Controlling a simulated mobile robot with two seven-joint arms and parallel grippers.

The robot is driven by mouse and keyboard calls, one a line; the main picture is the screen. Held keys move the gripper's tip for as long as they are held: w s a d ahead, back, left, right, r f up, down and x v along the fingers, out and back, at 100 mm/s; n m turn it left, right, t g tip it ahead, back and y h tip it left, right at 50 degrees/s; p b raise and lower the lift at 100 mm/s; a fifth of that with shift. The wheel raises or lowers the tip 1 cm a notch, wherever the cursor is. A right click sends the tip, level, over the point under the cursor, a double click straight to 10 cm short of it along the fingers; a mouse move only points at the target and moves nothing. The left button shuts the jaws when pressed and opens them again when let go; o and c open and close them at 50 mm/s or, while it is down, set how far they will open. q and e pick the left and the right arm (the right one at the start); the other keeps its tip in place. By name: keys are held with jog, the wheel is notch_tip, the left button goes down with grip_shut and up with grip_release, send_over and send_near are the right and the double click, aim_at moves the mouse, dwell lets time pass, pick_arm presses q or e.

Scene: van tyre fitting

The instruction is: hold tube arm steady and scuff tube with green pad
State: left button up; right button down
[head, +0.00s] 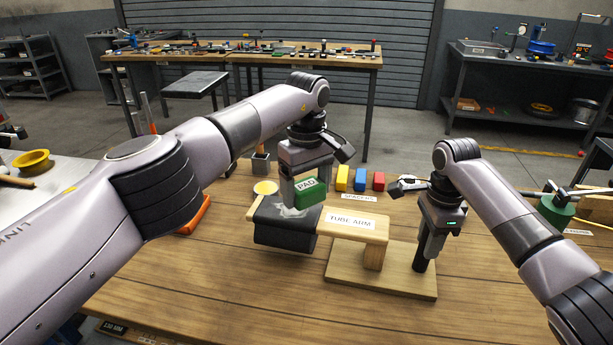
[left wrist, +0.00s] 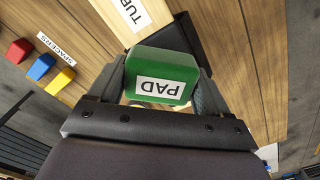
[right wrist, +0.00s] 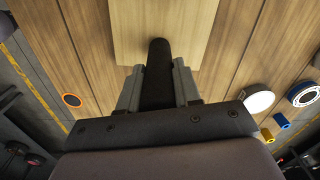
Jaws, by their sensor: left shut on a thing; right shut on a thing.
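The wooden tube arm (head: 350,224), labelled TUBE ARM, stands on a wooden base (head: 345,270) on the bench. A black tube (head: 284,233) lies over its left end, with a pale grey patch (head: 288,211) on top. My left gripper (head: 303,186) is shut on the green pad (head: 311,193), labelled PAD, at the tube's top; contact is hard to tell. The pad (left wrist: 165,68) sits between both fingers in the left wrist view. My right gripper (head: 428,238) is shut on a black upright grip (head: 420,262) at the base's right end; the grip (right wrist: 157,72) also shows in the right wrist view.
Yellow, blue and red spacers (head: 360,179) stand behind the tube arm. A yellow round dish (head: 265,188) and a grey cup (head: 260,163) are behind the tube. An orange item (head: 195,215) lies left. A green object (head: 556,211) stands right. The front bench is clear.

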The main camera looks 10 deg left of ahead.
aim_at(270, 206)
pick_arm(q)
notch_tip(270, 206, down, 3)
jog(key=shift+a+f, duration=0.2)
jog(key=shift+a, duration=0.45)
jog(key=shift+c, duration=0.4)
jog(key=shift+w+a, duration=0.2)
jog(key=shift+a, duration=3.15)
jog(key=d, duration=0.8)
jog(key=shift+s+d, duration=0.15)
jog(key=shift+s, duration=0.1)
pick_arm(e)
jog(key=shift+a, duration=0.1)
pick_arm(q)
jog(key=shift+w+a, duration=0.1)
jog(key=shift+a, duration=0.6)
jog(key=shift+w+a+f, duration=0.1)
jog(key=shift+w+a, duration=0.05)
jog(key=shift+a, duration=3.35)
jog(key=d, duration=0.6)
jog(key=shift+s+d, duration=0.2)
jog(key=shift+d, duration=0.2)
jog(key=shift+s+d, duration=0.1)
jog(key=shift+d, duration=0.7)
notch_tip(270, 206, up, 3)
jog(key=shift+f, duration=0.2)
jog(key=shift+a+r, duration=0.1)
jog(key=shift+r, duration=2.85)
